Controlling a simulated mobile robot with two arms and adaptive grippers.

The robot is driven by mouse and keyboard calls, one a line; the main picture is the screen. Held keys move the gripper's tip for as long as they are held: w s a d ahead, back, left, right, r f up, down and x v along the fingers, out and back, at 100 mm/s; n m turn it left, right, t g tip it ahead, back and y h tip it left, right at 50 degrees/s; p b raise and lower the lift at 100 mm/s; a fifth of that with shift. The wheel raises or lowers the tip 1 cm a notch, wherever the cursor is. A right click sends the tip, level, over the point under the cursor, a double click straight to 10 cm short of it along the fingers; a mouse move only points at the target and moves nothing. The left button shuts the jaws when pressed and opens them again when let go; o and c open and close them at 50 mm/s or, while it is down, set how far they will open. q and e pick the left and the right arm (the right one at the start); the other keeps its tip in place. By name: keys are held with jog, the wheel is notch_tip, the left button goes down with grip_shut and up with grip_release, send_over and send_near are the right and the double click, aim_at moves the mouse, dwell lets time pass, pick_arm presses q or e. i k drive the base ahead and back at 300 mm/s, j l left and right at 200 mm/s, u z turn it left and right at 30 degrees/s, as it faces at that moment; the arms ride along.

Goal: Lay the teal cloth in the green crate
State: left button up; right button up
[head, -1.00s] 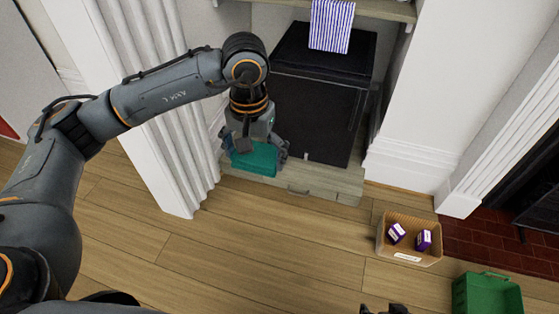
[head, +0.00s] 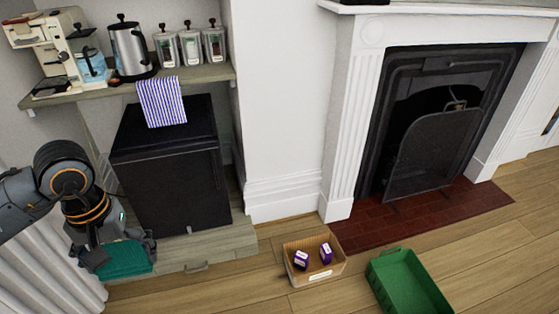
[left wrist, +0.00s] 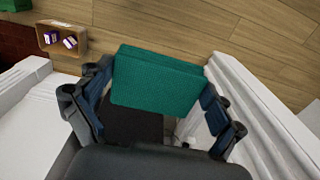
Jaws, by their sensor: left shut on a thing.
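The teal cloth (head: 125,258) is folded into a flat pad and held in my left gripper (head: 118,250) at the lower left of the head view. In the left wrist view the cloth (left wrist: 158,80) lies between the two fingers of the left gripper (left wrist: 155,100), which is shut on it. The green crate (head: 405,284) stands on the floor at the lower right of the head view, well apart from the cloth, and its visible inside looks empty. A corner of the crate (left wrist: 25,14) shows in the left wrist view. My right gripper is not in view.
A tan box (head: 315,262) with two purple packets stands on the floor between my left gripper and the crate. A black fridge (head: 170,170) stands on a low wooden plinth with a drawer (head: 215,250). A striped towel (head: 161,101) hangs above. The fireplace (head: 430,130) is behind the crate.

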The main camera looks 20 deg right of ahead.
aim_at(404, 296)
jog(key=i+l+z, duration=0.1)
jog(key=i+l, duration=0.9)
jog(key=i+z, duration=0.2)
jog(key=z, duration=1.5)
